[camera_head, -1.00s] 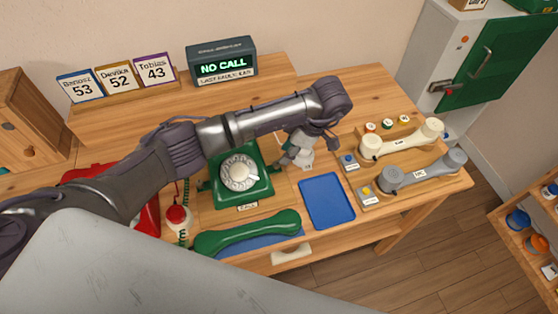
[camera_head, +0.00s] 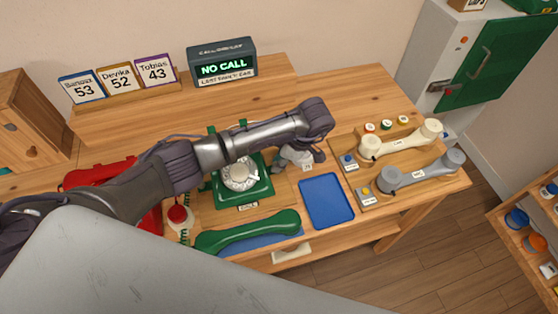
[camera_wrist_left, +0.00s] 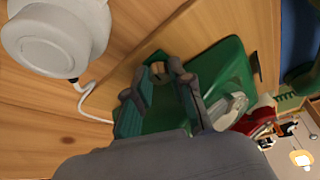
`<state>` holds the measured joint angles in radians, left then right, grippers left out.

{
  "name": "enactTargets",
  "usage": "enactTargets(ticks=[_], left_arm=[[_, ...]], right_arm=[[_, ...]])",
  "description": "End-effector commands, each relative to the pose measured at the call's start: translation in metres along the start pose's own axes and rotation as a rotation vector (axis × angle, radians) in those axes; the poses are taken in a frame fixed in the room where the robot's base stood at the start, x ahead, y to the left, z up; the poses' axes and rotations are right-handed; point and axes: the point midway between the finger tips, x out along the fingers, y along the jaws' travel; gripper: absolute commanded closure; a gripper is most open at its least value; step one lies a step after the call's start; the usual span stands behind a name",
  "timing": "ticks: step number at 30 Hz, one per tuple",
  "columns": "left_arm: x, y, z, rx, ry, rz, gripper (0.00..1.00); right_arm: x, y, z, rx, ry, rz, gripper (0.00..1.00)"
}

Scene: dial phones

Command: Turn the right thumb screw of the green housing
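The green housing (camera_head: 257,190) is a dial phone body with a white dial (camera_head: 240,177), on the table left of the blue mat. My left gripper (camera_head: 281,160) is at its right side, reaching in from above; my arm covers the back part of the housing. In the left wrist view the fingers (camera_wrist_left: 172,80) point at the green housing (camera_wrist_left: 225,72). They stand apart, and a small tan knob, seemingly the thumb screw (camera_wrist_left: 177,66), shows between or just beyond the tips. Contact is not clear. My right gripper is not in view.
A green handset (camera_head: 248,232) lies in front of the housing. A blue mat (camera_head: 327,201) is to the right, then cream (camera_head: 402,139) and grey (camera_head: 422,172) handsets. A red phone (camera_head: 100,176) stands left. A white round device (camera_wrist_left: 55,35) with a cord is close to the gripper.

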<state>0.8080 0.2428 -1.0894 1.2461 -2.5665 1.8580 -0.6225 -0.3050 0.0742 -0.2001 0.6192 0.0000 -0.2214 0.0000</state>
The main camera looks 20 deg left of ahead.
Motion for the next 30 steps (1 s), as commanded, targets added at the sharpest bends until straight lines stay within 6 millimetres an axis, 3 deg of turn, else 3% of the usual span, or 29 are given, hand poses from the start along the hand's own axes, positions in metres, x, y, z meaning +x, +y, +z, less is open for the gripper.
enactTargets(ticks=[14,30], left_arm=[[0.001,0.002,0.0,-0.105,0.001,-0.042,1.0],[0.002,0.005,-0.001,-0.551,0.001,-0.227,1.0]], right_arm=[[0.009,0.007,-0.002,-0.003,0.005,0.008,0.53],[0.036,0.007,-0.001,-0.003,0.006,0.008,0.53]])
